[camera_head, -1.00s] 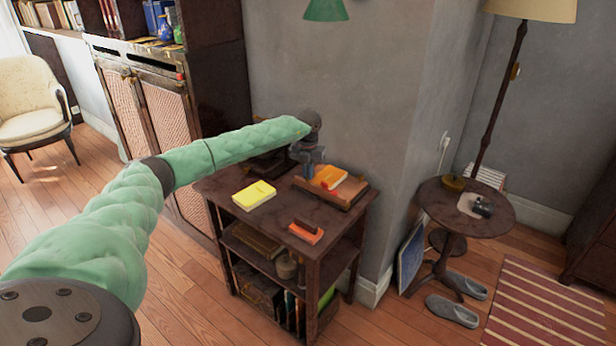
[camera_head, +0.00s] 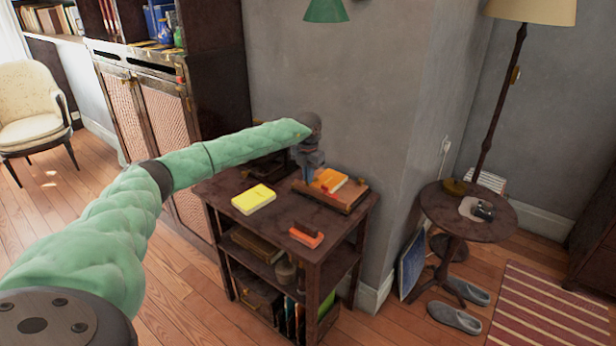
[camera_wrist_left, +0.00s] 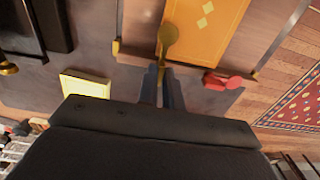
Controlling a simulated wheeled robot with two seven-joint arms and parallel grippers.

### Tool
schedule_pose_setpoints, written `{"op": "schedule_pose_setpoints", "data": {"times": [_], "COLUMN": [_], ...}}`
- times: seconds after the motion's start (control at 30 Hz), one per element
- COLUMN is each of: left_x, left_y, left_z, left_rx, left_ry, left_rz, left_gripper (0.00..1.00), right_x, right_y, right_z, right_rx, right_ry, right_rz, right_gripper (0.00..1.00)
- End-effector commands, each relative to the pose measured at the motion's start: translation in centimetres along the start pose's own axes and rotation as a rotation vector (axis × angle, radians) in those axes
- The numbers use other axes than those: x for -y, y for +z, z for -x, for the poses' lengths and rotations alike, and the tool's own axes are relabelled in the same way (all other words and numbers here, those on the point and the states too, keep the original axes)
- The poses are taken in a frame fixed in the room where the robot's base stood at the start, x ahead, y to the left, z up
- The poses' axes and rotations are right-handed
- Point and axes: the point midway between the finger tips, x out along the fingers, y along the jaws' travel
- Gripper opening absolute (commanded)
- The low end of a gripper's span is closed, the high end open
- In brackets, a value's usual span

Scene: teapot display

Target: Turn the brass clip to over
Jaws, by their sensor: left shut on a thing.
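The brass clip (camera_wrist_left: 168,36) shows in the left wrist view as a rounded brass piece with a narrow stem. It lies at the near edge of a wooden board (camera_wrist_left: 142,22), beside an orange book (camera_wrist_left: 208,25). My left gripper (camera_wrist_left: 163,76) is shut on the stem, with the rounded end showing beyond the fingertips. In the head view, my left gripper (camera_head: 310,178) points down at the left end of the board (camera_head: 343,203) on the small dark table (camera_head: 275,212). I cannot make out the clip there. My right gripper is not in view.
A yellow notepad (camera_head: 254,198) lies left of the board, and an orange block (camera_head: 306,238) lies near the table's front. A red piece (camera_wrist_left: 222,80) shows beside the board in the wrist view. The grey wall (camera_head: 335,100) rises close behind the table.

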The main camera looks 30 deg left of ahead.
Motion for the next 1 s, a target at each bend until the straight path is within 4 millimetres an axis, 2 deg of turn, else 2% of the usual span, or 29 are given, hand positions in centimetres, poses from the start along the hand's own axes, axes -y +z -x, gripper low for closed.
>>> {"op": "schedule_pose_setpoints", "data": {"times": [0.07,0.2,0.57,1.0], "left_x": [0.0,0.0,0.0,-0.1], "left_y": [0.0,0.0,0.0,0.1], "left_z": [0.0,0.0,0.4,6.3], "left_rx": [0.000,0.000,0.001,0.002], "left_ry": [0.000,0.000,0.000,0.000], "left_rz": [0.000,0.000,0.001,0.001], "left_gripper": [0.00,0.29,0.29,0.29], "right_x": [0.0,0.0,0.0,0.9], "right_y": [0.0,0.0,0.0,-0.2], "right_z": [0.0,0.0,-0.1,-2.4], "right_rx": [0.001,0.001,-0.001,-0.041], "right_ry": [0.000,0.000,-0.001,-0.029], "right_rz": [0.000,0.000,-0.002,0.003], "right_gripper": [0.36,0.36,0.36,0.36]}}
